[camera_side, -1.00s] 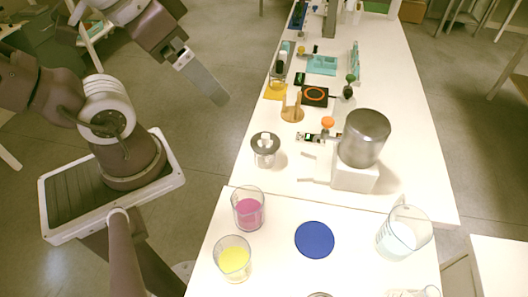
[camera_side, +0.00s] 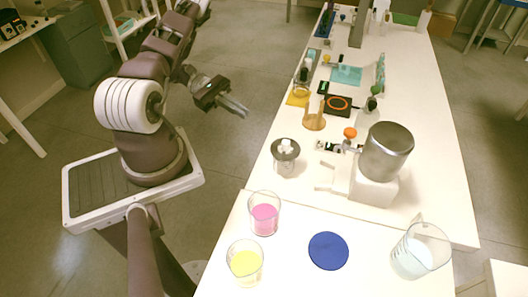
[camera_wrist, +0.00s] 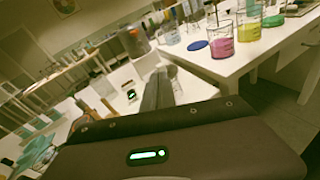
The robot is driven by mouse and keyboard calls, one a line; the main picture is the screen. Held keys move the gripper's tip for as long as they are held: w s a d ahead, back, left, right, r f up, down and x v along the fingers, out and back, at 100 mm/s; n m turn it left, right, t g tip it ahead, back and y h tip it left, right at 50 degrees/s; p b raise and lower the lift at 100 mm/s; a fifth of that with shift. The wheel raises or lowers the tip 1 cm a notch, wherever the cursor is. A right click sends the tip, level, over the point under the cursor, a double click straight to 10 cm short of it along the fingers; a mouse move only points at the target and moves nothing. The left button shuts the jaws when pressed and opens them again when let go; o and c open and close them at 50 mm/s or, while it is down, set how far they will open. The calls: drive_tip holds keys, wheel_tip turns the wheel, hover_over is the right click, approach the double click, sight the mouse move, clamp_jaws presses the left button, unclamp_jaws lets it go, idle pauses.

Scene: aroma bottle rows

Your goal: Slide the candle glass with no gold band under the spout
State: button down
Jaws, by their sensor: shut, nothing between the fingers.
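Two clear glasses stand on the near white table: one with pink contents (camera_side: 264,219) and one with yellow contents (camera_side: 245,263). The pink glass also shows in the wrist view (camera_wrist: 222,44). I cannot make out a gold band on either. A grey metal tank (camera_side: 387,150) sits on a white stand (camera_side: 374,187) on the long table behind, with an orange knob (camera_side: 350,133) at its left; the spout itself is hard to make out. My gripper (camera_side: 246,112) is shut and empty, in the air left of the long table, away from the glasses.
A blue disc (camera_side: 328,250) lies right of the glasses. A clear jug (camera_side: 419,252) with pale contents stands at the near right. A lidded jar (camera_side: 285,157) stands left of the tank. A black plate with an orange ring (camera_side: 338,104) lies farther back.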

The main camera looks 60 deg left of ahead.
drive_tip(key=s+f+n+t+y, duration=0.2)
drive_tip(key=s+f+n+t, duration=0.45)
drive_tip(key=f, duration=0.45)
drive_tip(key=shift+m+g, duration=0.35)
drive_tip(key=shift+g, duration=0.1)
drive_tip(key=x, duration=1.3)
drive_tip(key=shift+w+a+r, duration=0.15)
drive_tip(key=shift+w+r, duration=0.05)
drive_tip(key=shift+w, duration=0.05)
drive_tip(key=shift+x, duration=2)
